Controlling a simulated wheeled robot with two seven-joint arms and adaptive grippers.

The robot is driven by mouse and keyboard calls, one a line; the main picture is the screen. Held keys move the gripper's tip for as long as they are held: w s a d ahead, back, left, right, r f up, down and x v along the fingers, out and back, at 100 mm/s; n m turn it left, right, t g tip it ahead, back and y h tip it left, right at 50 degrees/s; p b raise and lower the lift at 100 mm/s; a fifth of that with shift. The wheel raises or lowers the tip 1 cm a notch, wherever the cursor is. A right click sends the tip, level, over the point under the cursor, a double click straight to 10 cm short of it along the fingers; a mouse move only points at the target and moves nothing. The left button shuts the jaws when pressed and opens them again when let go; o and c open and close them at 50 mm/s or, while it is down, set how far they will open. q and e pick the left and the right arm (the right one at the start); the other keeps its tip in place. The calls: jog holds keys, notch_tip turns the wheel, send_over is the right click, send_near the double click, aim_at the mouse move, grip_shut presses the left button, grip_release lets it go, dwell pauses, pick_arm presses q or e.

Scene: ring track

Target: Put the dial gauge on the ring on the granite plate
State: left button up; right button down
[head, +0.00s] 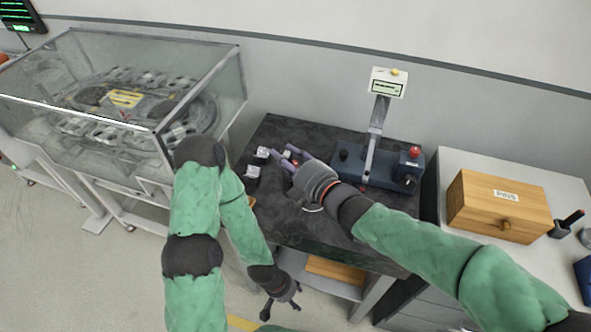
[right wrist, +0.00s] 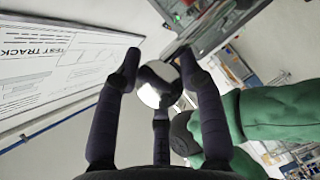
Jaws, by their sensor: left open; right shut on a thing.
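My right gripper (head: 284,155) is above the left part of the dark granite plate (head: 305,232). In the right wrist view its fingers (right wrist: 160,75) are closed around a shiny rounded thing (right wrist: 158,86), which I take to be the dial gauge. Its face cannot be read, and my fingers mostly hide it in the head view. A thin bright arc (head: 313,209) shows under my right wrist; it may be the edge of the ring, the rest being hidden. My left gripper (head: 280,305) is open and empty, low in front of the plate's front edge.
Two small pale-topped blocks (head: 252,172) stand at the plate's left side. A dark blue device (head: 376,168) with a display post and red button stands at the back. A glass-covered track (head: 125,95) is left; a wooden PINS box (head: 497,206) is right.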

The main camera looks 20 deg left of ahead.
aim_at(295, 163)
jog(key=w+f, duration=0.2)
jog(key=f, duration=0.1)
jog(key=w+d+f+b, duration=0.1)
jog(key=f, duration=0.1)
jog(key=shift+w, duration=0.4)
jog(key=f, duration=0.1)
jog(key=f+b, duration=0.2)
jog(key=shift+w+f, duration=0.15)
jog(key=shift+w, duration=0.1)
jog(key=c, duration=0.8)
grip_release()
jog(key=shift+f, duration=0.15)
jog(key=shift+o, duration=0.2)
